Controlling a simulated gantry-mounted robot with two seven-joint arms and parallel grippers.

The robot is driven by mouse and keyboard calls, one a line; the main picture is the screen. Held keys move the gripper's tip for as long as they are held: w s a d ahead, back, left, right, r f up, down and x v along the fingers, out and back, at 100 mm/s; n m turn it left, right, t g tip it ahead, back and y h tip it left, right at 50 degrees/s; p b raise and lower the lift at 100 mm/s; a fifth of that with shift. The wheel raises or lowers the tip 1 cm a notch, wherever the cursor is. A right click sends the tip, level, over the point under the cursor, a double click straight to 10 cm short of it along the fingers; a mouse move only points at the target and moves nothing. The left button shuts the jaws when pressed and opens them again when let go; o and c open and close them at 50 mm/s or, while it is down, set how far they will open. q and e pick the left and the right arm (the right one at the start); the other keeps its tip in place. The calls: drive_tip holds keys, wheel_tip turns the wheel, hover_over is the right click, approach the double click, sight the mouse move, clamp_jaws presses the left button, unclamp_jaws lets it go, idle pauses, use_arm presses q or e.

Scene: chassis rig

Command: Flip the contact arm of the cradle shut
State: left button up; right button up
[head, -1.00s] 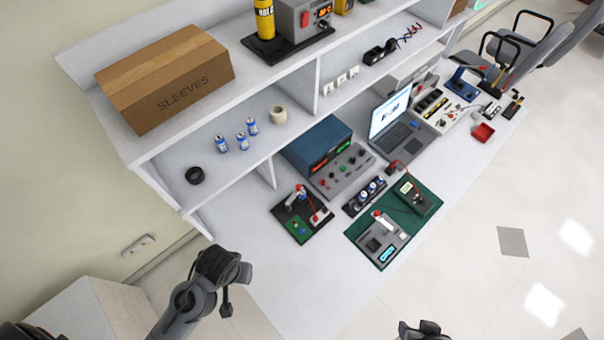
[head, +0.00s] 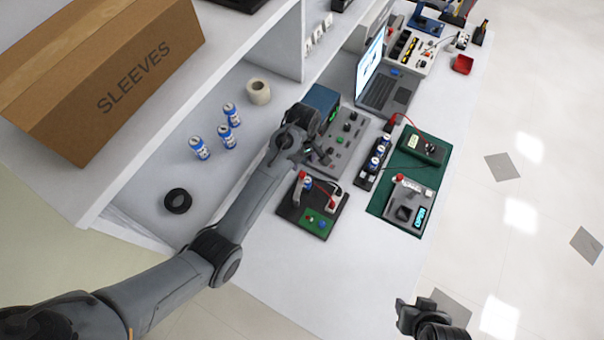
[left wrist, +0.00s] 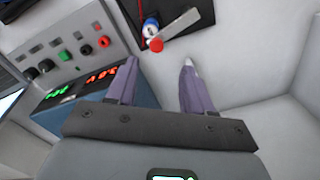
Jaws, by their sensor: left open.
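The cradle is a dark board (head: 288,211) on the bench in the head view. A blue and white cell (head: 307,185) and a red-tipped contact arm (head: 302,175) are on it. In the left wrist view, the cell (left wrist: 150,27), the pale contact arm (left wrist: 176,27) and its red knob (left wrist: 156,44) show at the top, past the fingertips. The arm looks raised off the board. My left gripper (left wrist: 158,68) is open and empty, short of the knob; in the head view it (head: 318,155) hangs just behind the cradle. Part of my right arm (head: 428,320) shows at the bottom.
A grey and blue instrument box (head: 345,140) stands close behind the cradle. A row of cells in a dark holder (head: 374,162) is to the right. A green mat (head: 380,200) bears a meter and a grey device. Shelves rise at left. Bench front is clear.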

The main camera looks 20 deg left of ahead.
sight(302, 173)
use_arm(q)
drive_tip(key=f, duration=0.6)
drive_tip(key=f+b, duration=0.1)
drive_tip(key=f, duration=0.3)
drive_tip(key=shift+w+a, duration=0.2)
drive_tip(key=shift+w, duration=0.15)
clamp_jaws()
